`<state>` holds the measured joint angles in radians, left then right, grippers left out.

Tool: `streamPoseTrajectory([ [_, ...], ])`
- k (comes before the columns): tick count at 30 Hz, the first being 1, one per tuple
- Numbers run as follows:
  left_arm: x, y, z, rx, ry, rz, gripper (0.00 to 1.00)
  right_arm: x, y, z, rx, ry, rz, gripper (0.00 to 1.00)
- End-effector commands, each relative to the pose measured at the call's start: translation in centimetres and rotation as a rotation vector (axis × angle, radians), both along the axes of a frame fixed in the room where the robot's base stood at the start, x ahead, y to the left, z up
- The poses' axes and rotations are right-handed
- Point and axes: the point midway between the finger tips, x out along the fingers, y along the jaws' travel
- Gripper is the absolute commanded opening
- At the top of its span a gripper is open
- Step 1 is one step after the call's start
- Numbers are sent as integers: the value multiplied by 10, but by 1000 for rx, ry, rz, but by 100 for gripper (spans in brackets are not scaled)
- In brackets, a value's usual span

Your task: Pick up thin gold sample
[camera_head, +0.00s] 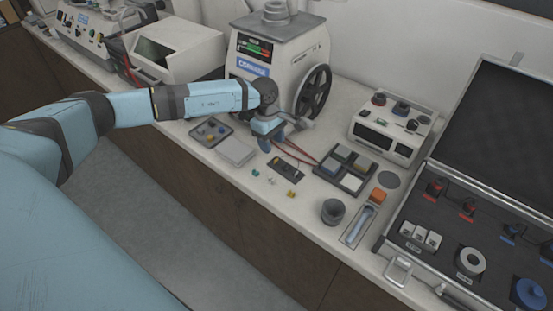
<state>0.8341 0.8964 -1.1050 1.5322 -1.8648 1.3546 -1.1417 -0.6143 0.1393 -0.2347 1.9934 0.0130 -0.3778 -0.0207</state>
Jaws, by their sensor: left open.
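A small gold-yellow piece (292,193) lies on the white bench near its front edge; it is too small to tell its thickness. A dark tray (198,137) at the left also holds small pieces, some yellowish. I cannot tell which piece is the thin gold sample. My left gripper (268,143) is open above the bench, in front of the press, up and left of the gold-yellow piece and apart from it. Its wrist hides part of the press's base. My right gripper is not in view.
The press (276,60) with a black handwheel (313,92) stands behind my gripper. A dark block (286,168), green piece (256,172), compartment tray (329,179), dark cylinder (333,212) and open case (398,233) are nearby. A flat grey pad (236,151) lies left of the gripper.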

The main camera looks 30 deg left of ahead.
Motion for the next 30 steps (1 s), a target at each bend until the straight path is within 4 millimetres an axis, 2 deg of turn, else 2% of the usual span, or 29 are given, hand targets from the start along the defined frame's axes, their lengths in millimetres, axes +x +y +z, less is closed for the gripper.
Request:
streamPoseTrajectory([
  [8, -1, -5, -16, 1, 1, 0, 51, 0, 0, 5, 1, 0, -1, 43],
  [16, -3, -15, -53, -1, 1, 1, 51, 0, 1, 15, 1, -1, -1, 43],
  [23, -3, -15, -57, 0, -2, 1, 51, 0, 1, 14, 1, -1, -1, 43],
  [26, -3, -15, -57, 0, -2, 1, 33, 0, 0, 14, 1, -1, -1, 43],
  [30, -3, -15, -57, 0, -1, 1, 0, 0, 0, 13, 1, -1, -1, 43],
])
